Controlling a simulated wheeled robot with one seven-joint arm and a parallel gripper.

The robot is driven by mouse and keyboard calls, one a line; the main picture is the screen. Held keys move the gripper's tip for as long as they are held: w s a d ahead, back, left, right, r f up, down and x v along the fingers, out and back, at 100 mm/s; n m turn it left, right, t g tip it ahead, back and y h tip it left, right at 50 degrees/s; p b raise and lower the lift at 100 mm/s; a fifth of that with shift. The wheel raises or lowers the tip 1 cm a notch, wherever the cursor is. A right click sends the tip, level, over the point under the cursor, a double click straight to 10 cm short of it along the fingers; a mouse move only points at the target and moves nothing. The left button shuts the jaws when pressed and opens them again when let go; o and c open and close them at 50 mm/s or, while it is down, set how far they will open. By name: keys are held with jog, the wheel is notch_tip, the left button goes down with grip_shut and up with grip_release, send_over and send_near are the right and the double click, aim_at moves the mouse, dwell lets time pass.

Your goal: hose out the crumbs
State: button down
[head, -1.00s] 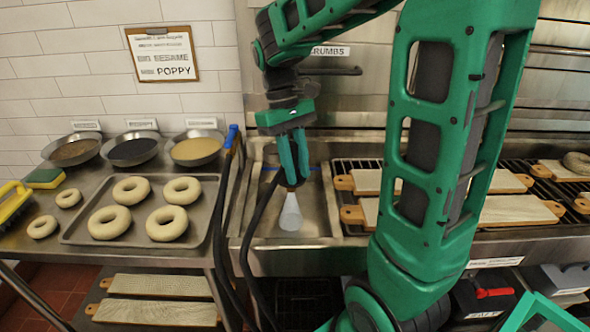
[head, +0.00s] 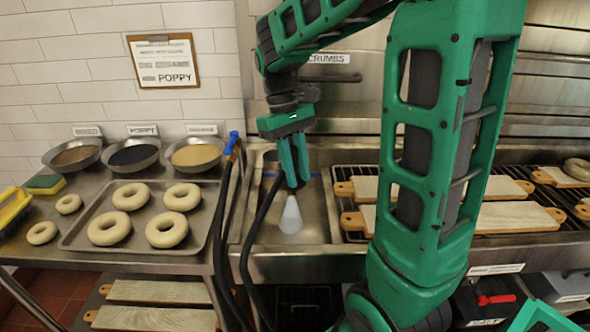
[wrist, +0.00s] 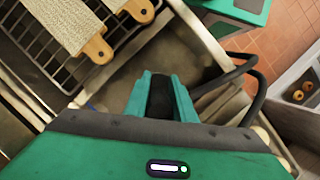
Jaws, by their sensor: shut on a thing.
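My gripper (head: 293,165) is over the steel sink (head: 315,190) in the head view, pointing down. It is shut on the hose nozzle (head: 291,186), mostly hidden between the fingers. A black hose (head: 262,213) runs from there down over the sink's front edge. A pale cone (head: 291,215), which looks like water spray, comes down from the nozzle into the sink. The wrist view also shows my gripper (wrist: 160,90) over the sink (wrist: 190,55), with the black hose (wrist: 255,95) looping at the right. A sign reading CRUMBS (head: 329,58) is behind. I cannot make out crumbs.
A tray (head: 75,242) of bagels and bowls of toppings (head: 134,154) are on the left counter. Right of the sink, wooden boards (head: 488,217) lie on a rack (head: 570,218). A blue-ended black hose or handle (head: 232,142) stands at the sink's left edge.

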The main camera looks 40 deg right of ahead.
jog(key=s+a, duration=0.4)
jog(key=s, duration=0.3)
jog(key=shift+a, duration=0.35)
dwell(1.5)
